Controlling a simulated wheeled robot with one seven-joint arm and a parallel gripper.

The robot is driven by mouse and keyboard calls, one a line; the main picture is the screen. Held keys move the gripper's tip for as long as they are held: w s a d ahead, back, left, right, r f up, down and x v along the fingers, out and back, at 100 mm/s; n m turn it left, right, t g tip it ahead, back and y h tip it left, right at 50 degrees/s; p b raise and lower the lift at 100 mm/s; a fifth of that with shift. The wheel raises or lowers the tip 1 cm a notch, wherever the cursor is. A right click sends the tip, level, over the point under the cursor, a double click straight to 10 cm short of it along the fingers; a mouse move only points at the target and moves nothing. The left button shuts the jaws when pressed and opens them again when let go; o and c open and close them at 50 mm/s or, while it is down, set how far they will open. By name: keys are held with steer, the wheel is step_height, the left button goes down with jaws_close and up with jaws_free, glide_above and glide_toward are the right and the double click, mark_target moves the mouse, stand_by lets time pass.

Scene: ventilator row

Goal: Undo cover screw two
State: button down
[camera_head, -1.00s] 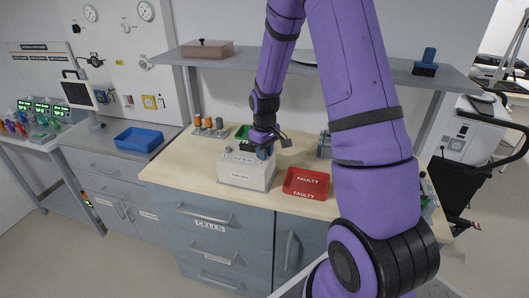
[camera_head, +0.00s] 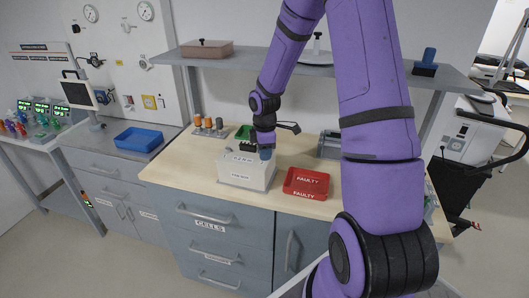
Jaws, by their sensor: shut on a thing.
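A white box-shaped unit (camera_head: 240,172) with small labels stands on the wooden worktop, near its front edge. My gripper (camera_head: 265,152) is over the right part of the unit's top. It is shut on a small blue thing (camera_head: 265,154), which looks like a driver's handle. The lower end of the blue thing is at or just above the unit's top; I cannot tell if it touches. The cover screws are too small to make out, and my gripper hides part of the top.
A red tray (camera_head: 306,183) marked FAULTY stands right of the unit. A green bin (camera_head: 243,132) and several orange-topped cylinders (camera_head: 208,122) are behind it. A grey container (camera_head: 330,145) stands at the back right. A shelf (camera_head: 330,70) hangs over the worktop.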

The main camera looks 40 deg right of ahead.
steer(key=shift+n, duration=0.8)
steer(key=c, duration=1)
jaws_free()
step_height(320, 180, up, 11)
